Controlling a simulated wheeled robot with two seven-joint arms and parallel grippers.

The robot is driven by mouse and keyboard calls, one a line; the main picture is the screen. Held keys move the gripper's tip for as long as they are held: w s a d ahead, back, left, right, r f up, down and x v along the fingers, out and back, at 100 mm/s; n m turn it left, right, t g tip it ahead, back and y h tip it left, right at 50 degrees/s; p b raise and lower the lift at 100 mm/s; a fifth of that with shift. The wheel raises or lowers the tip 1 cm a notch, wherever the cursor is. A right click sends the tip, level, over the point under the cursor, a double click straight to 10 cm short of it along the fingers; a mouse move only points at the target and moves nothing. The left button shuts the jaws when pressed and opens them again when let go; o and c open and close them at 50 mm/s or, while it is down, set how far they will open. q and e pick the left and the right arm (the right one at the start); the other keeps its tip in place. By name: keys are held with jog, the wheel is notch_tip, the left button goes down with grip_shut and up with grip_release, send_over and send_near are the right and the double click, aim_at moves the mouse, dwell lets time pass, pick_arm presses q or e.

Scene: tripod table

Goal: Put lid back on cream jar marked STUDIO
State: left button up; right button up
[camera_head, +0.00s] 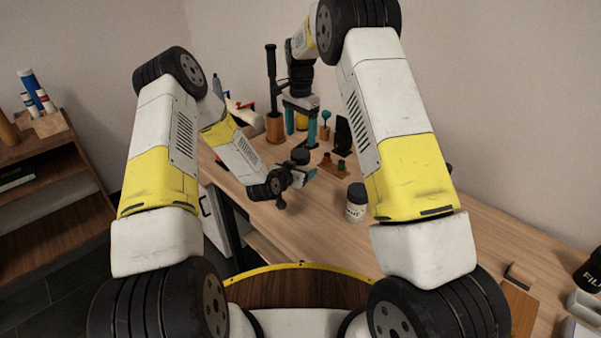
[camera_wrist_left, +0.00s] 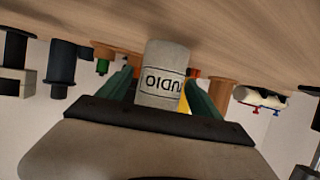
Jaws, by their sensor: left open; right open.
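The cream jar marked STUDIO (camera_wrist_left: 162,62) shows in the left wrist view as a pale cylinder, upside down in the picture, with part of its name readable. It stands on the table between the open green fingers of my left gripper (camera_head: 303,168); I cannot tell if they touch it. In the head view a dark round top (camera_head: 300,155) shows at this gripper; it may be the jar's top or lid. My right gripper (camera_head: 301,126) is open, fingers down, further back above the table. I cannot make out a separate lid.
A second pale jar with a dark top (camera_head: 356,205) stands to the right. Behind are a wooden cup (camera_head: 275,128), a black upright holder (camera_head: 342,135) and a small brown tray (camera_head: 336,168). A dark container (camera_head: 590,272) is at far right.

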pick_arm(q)
grip_shut()
pick_arm(e)
jog(key=n, duration=0.6)
jog(key=shift+n, duration=0.4)
jog(key=n, duration=0.6)
jog(key=shift+n, duration=0.3)
jog(key=n, duration=0.8)
jog(key=shift+n, duration=0.4)
jog(key=n, duration=0.9)
